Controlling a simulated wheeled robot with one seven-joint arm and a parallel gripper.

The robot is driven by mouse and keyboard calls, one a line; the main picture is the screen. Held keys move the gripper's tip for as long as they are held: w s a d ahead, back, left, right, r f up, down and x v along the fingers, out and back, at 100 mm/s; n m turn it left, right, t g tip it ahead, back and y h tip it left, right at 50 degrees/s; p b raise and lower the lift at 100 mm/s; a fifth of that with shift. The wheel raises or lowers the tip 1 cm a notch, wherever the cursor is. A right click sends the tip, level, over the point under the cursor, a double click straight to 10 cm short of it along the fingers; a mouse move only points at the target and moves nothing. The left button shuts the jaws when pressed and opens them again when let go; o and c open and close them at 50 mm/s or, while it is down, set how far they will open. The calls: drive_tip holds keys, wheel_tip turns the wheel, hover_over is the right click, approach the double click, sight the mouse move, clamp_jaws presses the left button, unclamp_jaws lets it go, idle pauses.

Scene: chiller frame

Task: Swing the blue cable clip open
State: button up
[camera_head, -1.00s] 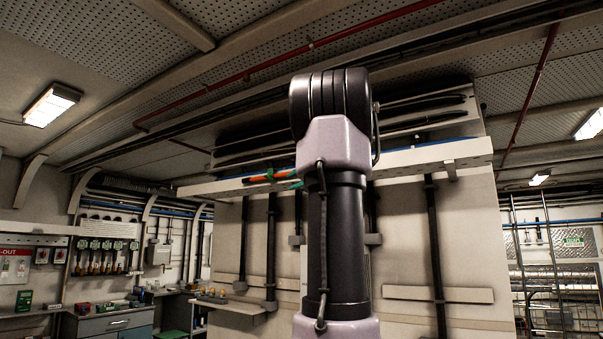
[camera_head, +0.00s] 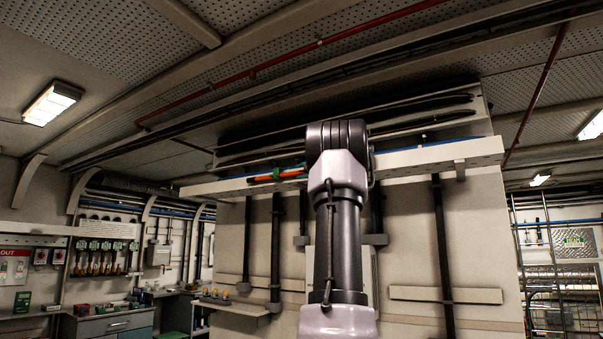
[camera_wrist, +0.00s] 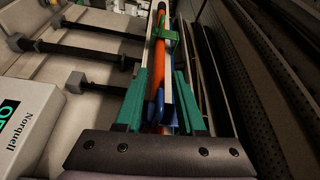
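In the wrist view, an orange cable or tube (camera_wrist: 160,55) runs along a pale shelf or tray. Blue parts (camera_wrist: 160,108), probably the blue cable clip, show around its near end, low between my fingers. A green clip (camera_wrist: 166,37) sits farther along the orange run. My gripper (camera_wrist: 161,70) has green fingers spread apart, one on each side of the orange run and blue parts. I cannot tell whether a finger touches the blue. In the head view, the orange piece with green (camera_head: 276,175) lies on the shelf left of my arm; my gripper is hidden behind my arm.
The white perforated shelf (camera_head: 432,162) crosses the wall, with dark cables (camera_head: 430,118) above and behind it. Dark vertical pipes (camera_head: 441,240) run below. A white Norquell box (camera_wrist: 28,120) is on the left in the wrist view.

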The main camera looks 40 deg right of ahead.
drive_tip(key=shift+w, duration=0.2)
clamp_jaws()
drive_tip(key=shift+s+r, duration=0.1)
drive_tip(key=shift+r, duration=0.05)
idle(1.2)
